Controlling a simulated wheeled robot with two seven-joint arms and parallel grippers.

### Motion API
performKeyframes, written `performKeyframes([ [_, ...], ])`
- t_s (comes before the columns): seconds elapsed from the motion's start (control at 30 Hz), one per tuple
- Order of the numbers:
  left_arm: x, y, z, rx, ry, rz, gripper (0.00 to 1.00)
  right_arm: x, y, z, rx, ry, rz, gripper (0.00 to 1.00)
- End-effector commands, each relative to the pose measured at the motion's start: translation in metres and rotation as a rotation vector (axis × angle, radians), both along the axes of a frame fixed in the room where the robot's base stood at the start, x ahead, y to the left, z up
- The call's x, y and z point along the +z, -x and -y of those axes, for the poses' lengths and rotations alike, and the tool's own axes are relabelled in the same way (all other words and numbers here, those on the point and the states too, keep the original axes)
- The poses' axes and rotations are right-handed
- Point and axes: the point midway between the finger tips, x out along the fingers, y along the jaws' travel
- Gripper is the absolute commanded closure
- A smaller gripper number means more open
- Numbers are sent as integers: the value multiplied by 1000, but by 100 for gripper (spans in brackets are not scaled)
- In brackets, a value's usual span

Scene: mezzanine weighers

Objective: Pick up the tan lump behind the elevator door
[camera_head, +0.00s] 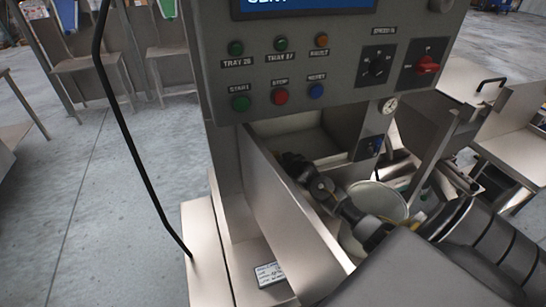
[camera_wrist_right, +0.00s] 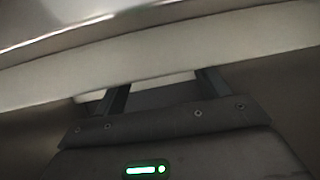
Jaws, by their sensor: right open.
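The elevator door appears to be the pale metal panel (camera_head: 292,213) standing open below the control box. Behind it is a recess (camera_head: 295,130) in the grey machine. My right arm comes in from the right, and its dark right gripper (camera_head: 292,164) is at the recess, beside the panel's inner face. In the right wrist view the two fingers of this gripper (camera_wrist_right: 162,84) are apart with nothing seen between them. A pale band and a metal edge lie close ahead of them. I cannot make out the tan lump in either view. My left gripper is not in view.
The control box (camera_head: 340,58) with buttons and knobs overhangs the recess. A pale round bucket (camera_head: 377,198) stands right of the panel, partly behind my arm. A black curved rod (camera_head: 130,130) stands at left. A metal table (camera_head: 455,90) is at right; open floor lies left.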

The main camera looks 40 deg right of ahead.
Motion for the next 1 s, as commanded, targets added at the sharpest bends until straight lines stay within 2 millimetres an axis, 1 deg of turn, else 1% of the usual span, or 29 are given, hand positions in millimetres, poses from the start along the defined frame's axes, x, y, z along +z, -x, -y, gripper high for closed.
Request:
performKeyframes([
  [0.03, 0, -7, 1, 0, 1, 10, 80, -1, -1, 0, 0, 0, -1, 26],
  [0.1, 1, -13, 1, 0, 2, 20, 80, -1, -1, 0, 0, 1, -1, 26],
  [0.17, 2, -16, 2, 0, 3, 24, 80, -2, -3, -1, 1, 0, -1, 26],
  [0.27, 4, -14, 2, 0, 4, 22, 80, -5, -10, 0, 2, 0, -1, 26],
  [0.43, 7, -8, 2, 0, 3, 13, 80, -18, -28, 5, 0, 1, -1, 26],
  [0.6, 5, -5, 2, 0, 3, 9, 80, -25, -42, 9, 1, 0, -1, 26],
  [0.7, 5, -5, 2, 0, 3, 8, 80, -27, -46, 9, 2, 0, 0, 26],
  [0.9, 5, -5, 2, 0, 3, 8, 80, -27, -46, 9, 2, 0, 0, 26],
  [0.93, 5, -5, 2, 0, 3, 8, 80, -27, -46, 9, 2, 0, 0, 28],
  [1.0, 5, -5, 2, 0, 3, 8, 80, -27, -46, 9, 2, 0, 0, 37],
])
